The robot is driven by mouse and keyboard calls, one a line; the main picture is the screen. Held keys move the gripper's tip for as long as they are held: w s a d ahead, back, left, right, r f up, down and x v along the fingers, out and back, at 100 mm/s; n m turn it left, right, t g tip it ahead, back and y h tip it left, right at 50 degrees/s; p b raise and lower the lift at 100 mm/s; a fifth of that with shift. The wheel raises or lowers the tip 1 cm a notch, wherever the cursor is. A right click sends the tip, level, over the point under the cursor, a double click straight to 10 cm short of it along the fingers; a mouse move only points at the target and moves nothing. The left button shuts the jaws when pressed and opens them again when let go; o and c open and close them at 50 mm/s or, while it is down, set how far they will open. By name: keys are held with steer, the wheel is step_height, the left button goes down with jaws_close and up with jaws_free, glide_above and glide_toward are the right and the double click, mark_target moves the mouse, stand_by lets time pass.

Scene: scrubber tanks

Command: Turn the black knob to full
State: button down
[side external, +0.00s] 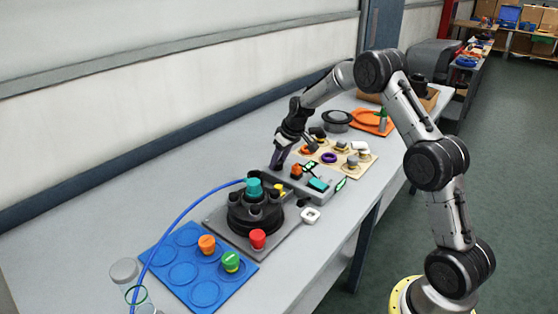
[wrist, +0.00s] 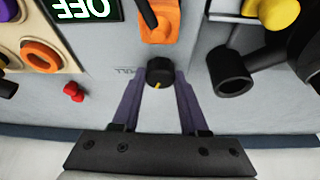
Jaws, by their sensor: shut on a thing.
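The black knob (wrist: 160,72) sits on a light grey panel in the wrist view, with a short yellow-orange pointer mark toward the picture's bottom. My gripper (wrist: 160,83) has its two purple fingers on either side of the knob, shut on it. Small, hard-to-read lettering (wrist: 131,71) lies just left of the knob. In the side view my gripper (side external: 277,160) reaches down to the far edge of the grey control block (side external: 292,182); the knob is hidden there.
A black pipe fitting (wrist: 232,80) is close right, a small red part (wrist: 73,91) left. A black carousel (side external: 252,212) with a blue hose stands nearby.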

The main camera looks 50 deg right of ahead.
steer(key=m+h, duration=0.1)
steer(key=m, duration=0.3)
steer(key=shift+a+g+h, duration=0.15)
steer(key=shift+g+h, duration=0.15)
steer(key=shift+h, duration=0.1)
steer(key=shift+m+g+h, duration=0.3)
steer(key=shift+m+h, duration=0.2)
steer(key=shift+m, duration=1.4)
steer(key=shift+c, duration=2.2)
jaws_free()
steer(key=v, duration=1.4)
steer(key=shift+w, duration=0.2)
